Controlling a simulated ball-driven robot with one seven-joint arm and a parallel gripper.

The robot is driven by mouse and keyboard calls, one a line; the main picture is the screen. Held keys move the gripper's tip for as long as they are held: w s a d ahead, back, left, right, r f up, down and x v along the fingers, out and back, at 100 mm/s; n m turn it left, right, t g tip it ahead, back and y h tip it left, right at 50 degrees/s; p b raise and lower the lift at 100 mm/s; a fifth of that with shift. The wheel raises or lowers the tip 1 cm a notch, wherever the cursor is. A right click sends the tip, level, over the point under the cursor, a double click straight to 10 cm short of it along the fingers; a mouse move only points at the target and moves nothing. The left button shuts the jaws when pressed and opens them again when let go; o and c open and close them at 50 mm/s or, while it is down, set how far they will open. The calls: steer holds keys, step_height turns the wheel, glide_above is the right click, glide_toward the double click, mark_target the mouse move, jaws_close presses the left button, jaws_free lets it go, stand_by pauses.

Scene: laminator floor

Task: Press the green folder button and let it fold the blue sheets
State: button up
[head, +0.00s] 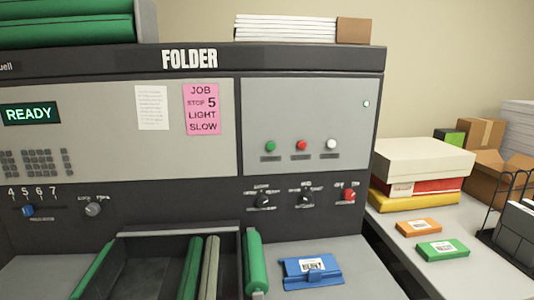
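The folder machine (190,59) fills the left and middle of the head view, with a lit READY display (30,113). The green button (270,146) sits on its right grey panel, left of a red button (301,145) and a white button (331,144). I see no blue sheets as such; a blue packet with a white label (312,271) lies on the bench right of the feed tray (150,272). The tray's dark bed looks empty where it shows. My gripper is not in view.
A pink note (201,108) reads "JOB STOP 5 LIGHT SLOW". Knobs and a red knob (349,195) sit below the buttons. On the right table lie stacked boxes (422,160), an orange packet (418,228) and a green packet (442,250). A wire rack (512,205) stands far right.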

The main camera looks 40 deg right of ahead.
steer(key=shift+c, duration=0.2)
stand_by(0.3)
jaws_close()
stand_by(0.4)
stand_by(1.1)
